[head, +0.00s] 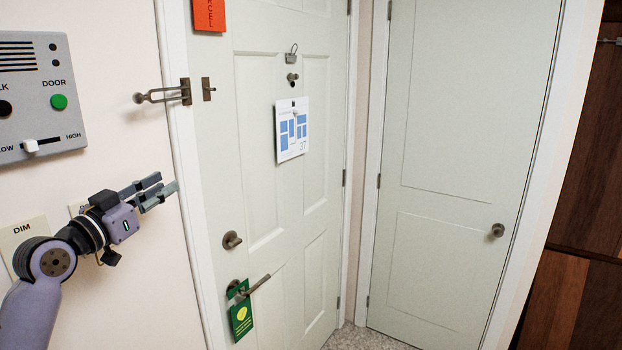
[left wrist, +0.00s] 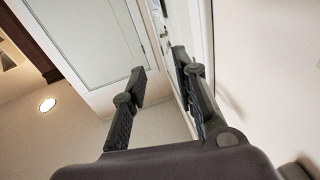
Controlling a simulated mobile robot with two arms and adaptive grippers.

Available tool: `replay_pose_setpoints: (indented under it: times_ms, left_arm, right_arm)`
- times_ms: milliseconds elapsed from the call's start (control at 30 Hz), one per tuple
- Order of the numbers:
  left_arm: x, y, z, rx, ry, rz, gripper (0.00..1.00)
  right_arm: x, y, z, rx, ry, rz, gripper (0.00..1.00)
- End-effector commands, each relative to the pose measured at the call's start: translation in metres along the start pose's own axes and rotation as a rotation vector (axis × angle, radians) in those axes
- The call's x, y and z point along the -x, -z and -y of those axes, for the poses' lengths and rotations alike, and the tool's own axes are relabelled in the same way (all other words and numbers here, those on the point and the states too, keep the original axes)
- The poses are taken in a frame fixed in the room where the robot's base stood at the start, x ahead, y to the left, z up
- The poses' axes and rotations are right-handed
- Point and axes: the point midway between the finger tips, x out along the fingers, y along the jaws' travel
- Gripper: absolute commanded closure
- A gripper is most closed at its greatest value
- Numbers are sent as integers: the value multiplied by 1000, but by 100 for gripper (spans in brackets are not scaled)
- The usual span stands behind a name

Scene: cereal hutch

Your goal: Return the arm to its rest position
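My left arm comes in at the lower left of the head view. Its gripper (head: 163,186) is in front of the wall beside the white door's frame, with its fingers pointing right and slightly up. In the left wrist view the two fingers (left wrist: 160,88) stand apart with nothing between them, so it is open and empty. My right arm and gripper are not in view.
A grey intercom panel (head: 42,98) and a dimmer plate (head: 20,236) are on the left wall. A swing-bar latch (head: 163,95) sticks out from the frame. The panelled door (head: 265,195) has a lever handle (head: 259,285) with a green hanger (head: 241,318). A second door (head: 450,130) is shut.

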Motion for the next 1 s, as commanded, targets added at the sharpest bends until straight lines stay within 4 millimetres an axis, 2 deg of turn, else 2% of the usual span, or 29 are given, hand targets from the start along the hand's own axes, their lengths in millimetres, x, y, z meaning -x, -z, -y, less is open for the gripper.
replay_pose_setpoints:
  times_ms: [33,167,200,267,300,367,400,467,500,600,700,833,1000]
  left_arm:
    - [3,-42,-18,1,-12,82,73]
    - [22,-133,-57,-5,-28,277,73]
    - [31,-159,-69,-6,-30,337,73]
    - [48,-198,-88,-6,-33,428,73]
    - [62,-222,-101,-4,-34,489,73]
    - [86,-258,-119,1,-32,581,73]
    - [103,-279,-132,3,-29,644,73]
    - [133,-309,-151,10,-21,738,73]
    - [154,-327,-163,17,-14,801,73]
    - [207,-361,-189,32,13,945,73]
    - [251,-380,-208,47,44,1059,73]
    - [299,-393,-225,67,84,1176,73]
    - [353,-399,-243,93,136,1304,73]
  right_arm:
    - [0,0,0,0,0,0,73]
    - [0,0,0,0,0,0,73]
    - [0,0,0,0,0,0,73]
    - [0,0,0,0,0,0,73]
    - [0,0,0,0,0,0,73]
    - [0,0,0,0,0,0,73]
    - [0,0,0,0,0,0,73]
    - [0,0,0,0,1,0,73]
    - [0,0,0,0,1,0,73]
    - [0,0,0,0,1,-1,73]
    - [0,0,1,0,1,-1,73]
    - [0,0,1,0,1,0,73]
    - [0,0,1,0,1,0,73]
